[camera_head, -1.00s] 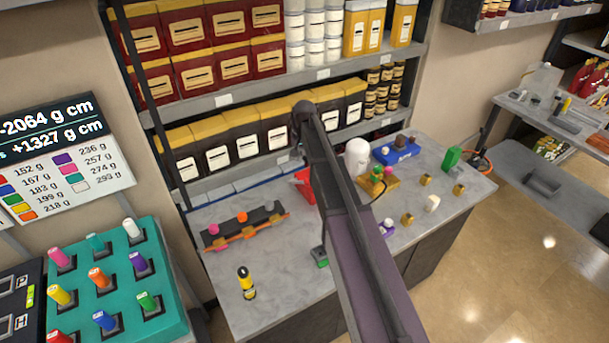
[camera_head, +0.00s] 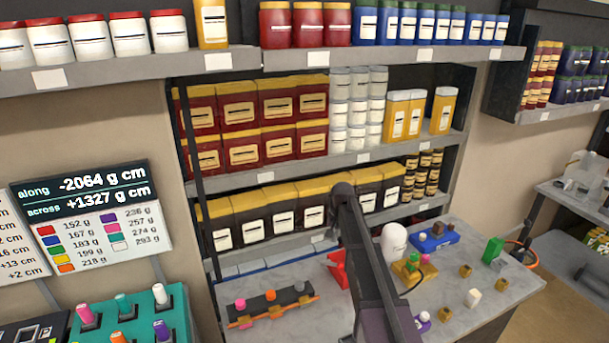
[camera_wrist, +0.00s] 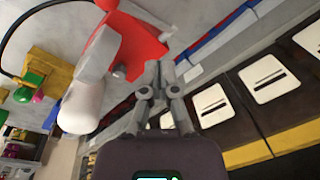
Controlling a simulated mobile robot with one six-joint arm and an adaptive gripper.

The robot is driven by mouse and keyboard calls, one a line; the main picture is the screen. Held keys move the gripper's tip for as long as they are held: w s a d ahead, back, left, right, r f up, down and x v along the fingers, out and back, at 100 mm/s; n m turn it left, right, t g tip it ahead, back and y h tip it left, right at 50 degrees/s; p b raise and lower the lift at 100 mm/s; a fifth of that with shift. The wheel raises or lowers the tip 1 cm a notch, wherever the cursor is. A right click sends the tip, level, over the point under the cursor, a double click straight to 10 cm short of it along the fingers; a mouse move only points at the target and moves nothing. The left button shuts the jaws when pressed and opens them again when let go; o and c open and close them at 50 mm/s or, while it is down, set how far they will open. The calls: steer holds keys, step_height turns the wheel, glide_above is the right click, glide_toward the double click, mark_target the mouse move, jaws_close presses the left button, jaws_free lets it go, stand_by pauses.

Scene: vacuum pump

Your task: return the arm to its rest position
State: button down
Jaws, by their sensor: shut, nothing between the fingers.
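My arm (camera_head: 370,255) reaches up from the bottom of the head view, over the grey workbench (camera_head: 300,272). Its end is hidden in that view. In the wrist view my gripper (camera_wrist: 160,72) shows its grey fingers together, with nothing between them. Beyond the fingers in that view is a red part (camera_wrist: 135,48), which also stands on the bench in the head view (camera_head: 338,270). A white rounded cylinder (camera_wrist: 82,106) is to the left of the fingers; it stands right of my arm in the head view (camera_head: 394,240). I cannot tell the exact gap to either.
Shelves with black, yellow-lidded boxes (camera_head: 283,212) stand behind the bench. An orange rack with knobs (camera_head: 272,308) lies left of my arm. A yellow block with green and pink knobs (camera_head: 410,270), a blue tray (camera_head: 437,240) and small brass pieces (camera_head: 466,271) are right.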

steer(key=s+f+n+b, duration=0.2)
steer(key=s+f+b, duration=0.1)
steer(key=s, duration=1.2)
steer(key=s+f+n+h+b, duration=0.1)
steer(key=s+f+n+b, duration=0.1)
steer(key=s, duration=1.3)
steer(key=shift+f+n+g+b, duration=0.3)
steer(key=shift+f+g+b, duration=0.1)
steer(key=shift+f+b, duration=0.45)
steer(key=c, duration=0.9)
jaws_free()
steer(key=o, duration=0.4)
steer(key=shift+w+r+p, duration=0.2)
steer(key=shift+w+p, duration=0.15)
steer(key=shift+c, duration=0.2)
steer(key=o, duration=0.3)
steer(key=shift+w+r+p, duration=0.3)
steer(key=shift+w+r, duration=0.05)
steer(key=shift+w, duration=0.2)
steer(key=shift+o, duration=0.2)
steer(key=w+d+r+p, duration=0.1)
steer(key=w+r+p, duration=0.5)
steer(key=w, duration=0.5)
steer(key=w+d+r+p, duration=0.1)
steer(key=w+r+p, duration=0.5)
steer(key=w, duration=0.5)
steer(key=shift+w+d, duration=0.15)
steer(key=shift+d, duration=0.05)
steer(key=shift+f, duration=0.25)
